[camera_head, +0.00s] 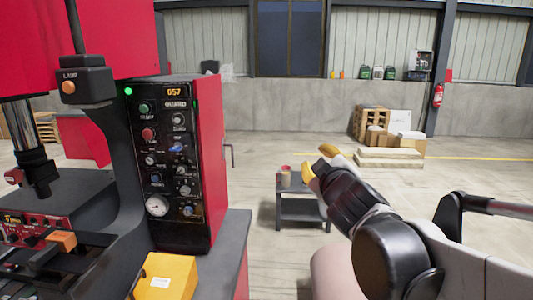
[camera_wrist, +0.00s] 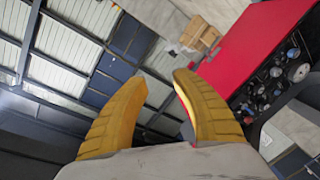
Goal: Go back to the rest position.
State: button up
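My gripper (camera_head: 316,163) is raised in the air to the right of the control panel in the head view, with its yellow fingers pointing up and left. In the wrist view my gripper (camera_wrist: 157,76) has its two yellow fingers apart, with only background between the tips. It is open and holds nothing that I can see. It appears clear of the machine and above the floor.
A red and black machine with a control panel (camera_head: 174,160) fills the left side. A yellow box (camera_head: 165,278) is at its front. A small grey table (camera_head: 302,210) with small items stands behind my gripper. Boxes (camera_head: 372,122) and pallets stand farther back. Open floor lies at right.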

jog(key=s+d+f+m+g+h, duration=0.3)
jog(key=s+d+f+m+g, duration=0.5)
jog(key=s+f, duration=0.65)
jog(key=s+a+f+m+g+y, duration=0.1)
jog(key=s+f+g+y, duration=0.1)
jog(key=s+f, duration=0.7)
jog(key=s, duration=0.3)
jog(key=shift+s+m, duration=0.25)
jog(key=shift+m, duration=0.15)
